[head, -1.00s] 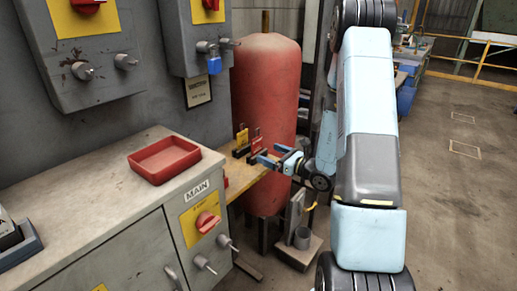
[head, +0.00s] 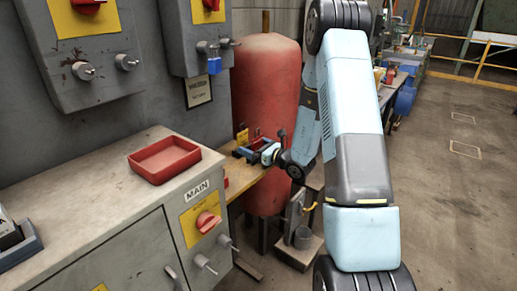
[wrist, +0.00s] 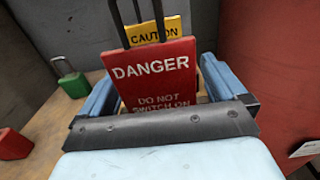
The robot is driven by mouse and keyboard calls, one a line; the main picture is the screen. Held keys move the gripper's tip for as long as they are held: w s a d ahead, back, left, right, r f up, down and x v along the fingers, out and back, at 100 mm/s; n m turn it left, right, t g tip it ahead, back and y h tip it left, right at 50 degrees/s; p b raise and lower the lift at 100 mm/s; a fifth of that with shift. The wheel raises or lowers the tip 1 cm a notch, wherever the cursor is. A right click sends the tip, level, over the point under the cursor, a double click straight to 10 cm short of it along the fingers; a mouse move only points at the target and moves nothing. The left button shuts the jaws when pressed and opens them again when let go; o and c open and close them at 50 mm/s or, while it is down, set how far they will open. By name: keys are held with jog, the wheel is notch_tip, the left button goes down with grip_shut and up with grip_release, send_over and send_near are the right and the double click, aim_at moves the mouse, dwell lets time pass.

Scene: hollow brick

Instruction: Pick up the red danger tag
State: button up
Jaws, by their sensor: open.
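The red danger tag (wrist: 153,78) stands upright in the wrist view, its white lettering facing the camera and a dark shackle rising above it. My gripper (wrist: 157,80) is open, with one blue finger on each side of the tag; I cannot tell whether either finger touches it. The tag's lower edge is hidden by my gripper's body. A yellow caution tag (wrist: 158,30) stands just behind the red one. In the head view my gripper (head: 252,150) is at the wooden shelf, and the red tag is mostly hidden there.
A green padlock (wrist: 72,84) and a red padlock (wrist: 14,144) are on the shelf (head: 244,185) to the left. A large red tank (head: 268,90) stands close to the right. An empty red tray (head: 165,160) sits on the grey cabinet (head: 100,190).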

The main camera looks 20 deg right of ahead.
jog(key=c, duration=1)
jog(key=shift+c, duration=0.2)
